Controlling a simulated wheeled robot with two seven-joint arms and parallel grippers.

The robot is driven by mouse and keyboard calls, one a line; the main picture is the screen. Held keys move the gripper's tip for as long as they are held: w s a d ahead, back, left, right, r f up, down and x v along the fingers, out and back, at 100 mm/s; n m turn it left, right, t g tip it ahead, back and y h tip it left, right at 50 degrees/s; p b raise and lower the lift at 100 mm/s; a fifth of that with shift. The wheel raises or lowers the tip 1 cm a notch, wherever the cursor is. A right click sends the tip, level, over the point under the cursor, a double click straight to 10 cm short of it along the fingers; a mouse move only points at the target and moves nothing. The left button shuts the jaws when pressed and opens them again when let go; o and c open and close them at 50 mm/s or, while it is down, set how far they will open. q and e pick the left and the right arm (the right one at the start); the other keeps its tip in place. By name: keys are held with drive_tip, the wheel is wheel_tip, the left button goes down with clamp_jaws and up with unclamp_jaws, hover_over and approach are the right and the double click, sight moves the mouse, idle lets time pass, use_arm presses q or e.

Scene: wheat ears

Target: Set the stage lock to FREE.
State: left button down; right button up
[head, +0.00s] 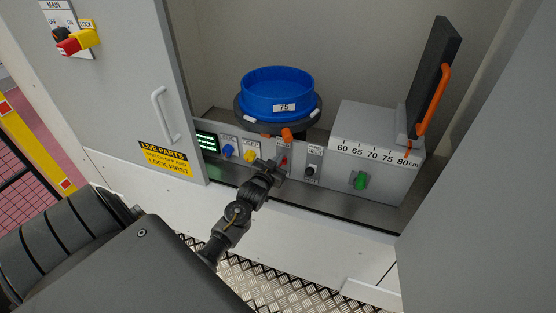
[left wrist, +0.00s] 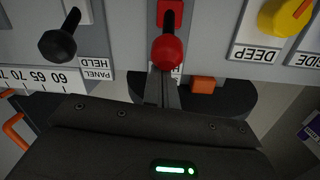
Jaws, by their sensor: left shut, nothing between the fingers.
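My left gripper (head: 276,168) is shut and empty in front of the control panel. In the left wrist view its closed fingers (left wrist: 163,90) are right by a red-knobbed lever (left wrist: 167,52); I cannot tell whether they touch it. That lever shows in the head view (head: 283,161), partly behind the gripper, and its label is mostly covered. Beside it is a black-knobbed lever (head: 311,170), also in the left wrist view (left wrist: 57,46), with a label reading PANEL HELD. No label reading stage lock or FREE is legible. My right gripper is not in view.
A blue sieve (head: 278,92) marked 75 stands behind the panel. A yellow knob (head: 249,157) and blue knob (head: 228,150) are left of the levers. A grey scale box (head: 375,150) with a green switch (head: 361,180) stands right. A cabinet door (head: 120,85) is at left.

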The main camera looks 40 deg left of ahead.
use_arm(q)
drive_tip(key=shift+f+b, duration=0.35)
drive_tip(key=shift+b, duration=0.25)
drive_tip(key=shift+s+r+t, duration=0.1)
drive_tip(key=shift+t, duration=0.2)
